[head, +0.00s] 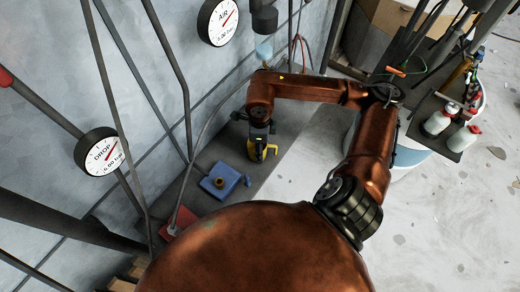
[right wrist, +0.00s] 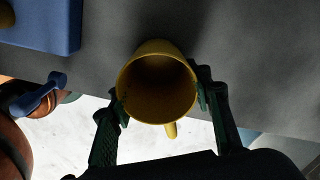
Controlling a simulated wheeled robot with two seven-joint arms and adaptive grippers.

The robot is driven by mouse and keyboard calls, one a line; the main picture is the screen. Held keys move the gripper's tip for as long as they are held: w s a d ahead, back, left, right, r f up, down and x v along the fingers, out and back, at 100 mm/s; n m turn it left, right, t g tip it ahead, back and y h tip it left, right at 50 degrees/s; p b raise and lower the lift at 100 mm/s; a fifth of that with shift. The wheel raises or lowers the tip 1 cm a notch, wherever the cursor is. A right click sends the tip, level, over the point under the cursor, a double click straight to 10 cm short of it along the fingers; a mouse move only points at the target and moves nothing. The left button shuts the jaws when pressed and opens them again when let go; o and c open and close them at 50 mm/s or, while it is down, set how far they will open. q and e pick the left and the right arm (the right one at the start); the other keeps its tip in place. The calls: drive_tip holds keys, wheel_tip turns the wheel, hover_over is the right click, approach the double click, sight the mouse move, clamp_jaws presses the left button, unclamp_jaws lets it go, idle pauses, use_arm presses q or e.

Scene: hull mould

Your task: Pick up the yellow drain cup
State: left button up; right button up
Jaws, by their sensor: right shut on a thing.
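The yellow drain cup (right wrist: 157,88) is in the middle of the right wrist view, its open mouth facing the camera and its dark inside showing. My right gripper (right wrist: 160,98) is shut on it, one dark finger against each side of the cup. A short yellow handle sticks out at its lower edge. In the head view the cup (head: 257,152) is small and partly hidden below my right gripper (head: 261,143), over or on the dark grey strip by the wall. I cannot tell whether its base touches the strip. My left gripper is not in view.
A red item (head: 180,222) lies nearer. Hoses and gauges line the wall. Bottles (head: 440,120) stand at right. Pale floor is open.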

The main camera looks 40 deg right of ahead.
drive_tip(key=shift+r, duration=0.1)
drive_tip(key=shift+c, duration=0.3)
drive_tip(key=shift+r, duration=0.55)
drive_tip(key=r, duration=0.1)
drive_tip(key=s+d+r+b, duration=0.1)
drive_tip(key=r, duration=0.2)
drive_tip(key=shift+s+d+r, duration=0.1)
drive_tip(key=shift+s+d, duration=0.1)
drive_tip(key=shift+s, duration=0.15)
drive_tip(key=s+d+r, duration=0.1)
drive_tip(key=s+r+b, duration=0.1)
drive_tip(key=s+r, duration=0.1)
drive_tip(key=s+d+r, duration=0.1)
drive_tip(key=s, duration=0.1)
drive_tip(key=shift+d+r, duration=0.25)
drive_tip(key=shift+d, duration=0.1)
drive_tip(key=s+r+p, duration=0.1)
drive_tip(key=p, duration=0.2)
drive_tip(key=s+d+r+p, duration=0.1)
drive_tip(key=p, duration=0.3)
drive_tip(key=s+d+r+p, duration=0.1)
drive_tip(key=s+p, duration=0.1)
drive_tip(key=p, duration=0.2)
drive_tip(key=shift+d, duration=0.2)
drive_tip(key=shift+s+d+p, duration=0.35)
drive_tip(key=shift+s+p, duration=0.3)
drive_tip(key=shift+p, duration=0.1)
drive_tip(key=shift+s, duration=0.1)
